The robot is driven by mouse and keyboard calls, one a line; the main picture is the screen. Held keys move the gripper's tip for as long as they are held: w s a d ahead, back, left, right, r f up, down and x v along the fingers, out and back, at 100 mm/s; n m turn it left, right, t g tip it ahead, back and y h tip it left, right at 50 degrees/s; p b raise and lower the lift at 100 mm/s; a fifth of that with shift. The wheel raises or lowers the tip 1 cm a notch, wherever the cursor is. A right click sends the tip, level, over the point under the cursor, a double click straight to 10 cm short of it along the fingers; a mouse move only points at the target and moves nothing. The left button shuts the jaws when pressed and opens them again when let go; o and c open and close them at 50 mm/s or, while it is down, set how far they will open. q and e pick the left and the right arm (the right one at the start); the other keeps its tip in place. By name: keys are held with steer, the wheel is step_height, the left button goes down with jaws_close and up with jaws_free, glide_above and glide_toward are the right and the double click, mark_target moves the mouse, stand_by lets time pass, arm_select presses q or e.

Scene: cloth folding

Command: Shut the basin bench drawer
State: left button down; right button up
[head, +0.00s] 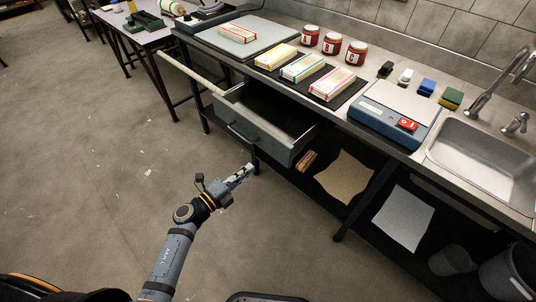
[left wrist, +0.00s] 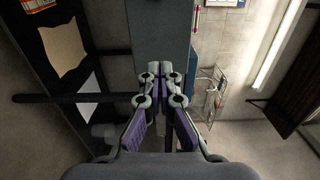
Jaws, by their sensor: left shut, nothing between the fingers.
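The basin bench (head: 408,154) runs along the wall, with a sink at its right end. Its grey drawer (head: 270,148) is pulled out below the worktop, and its open top shows an inside with no objects that I can make out. A bar handle (head: 240,133) is on the drawer front. My left gripper (head: 247,171) is shut and empty, low in front of the drawer and below the handle. In the left wrist view, the shut fingers (left wrist: 162,70) point at a grey-green panel (left wrist: 160,30), apparently the drawer front. I cannot tell whether they touch. My right gripper is out of view.
Boxes, jars (head: 331,43), a blue scale (head: 388,120) and sponges stand on the worktop. A pale rail (head: 190,75) sticks out at the bench's left end. A bench leg (head: 365,195) stands right of the drawer.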

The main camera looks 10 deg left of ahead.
arm_select(q)
glide_toward(273, 149)
steer(key=x, duration=0.6)
steer(key=shift+w+d+r, duration=0.1)
steer(key=shift+d+r, duration=0.1)
steer(key=shift+w+d, duration=0.15)
steer(key=shift+w, duration=0.05)
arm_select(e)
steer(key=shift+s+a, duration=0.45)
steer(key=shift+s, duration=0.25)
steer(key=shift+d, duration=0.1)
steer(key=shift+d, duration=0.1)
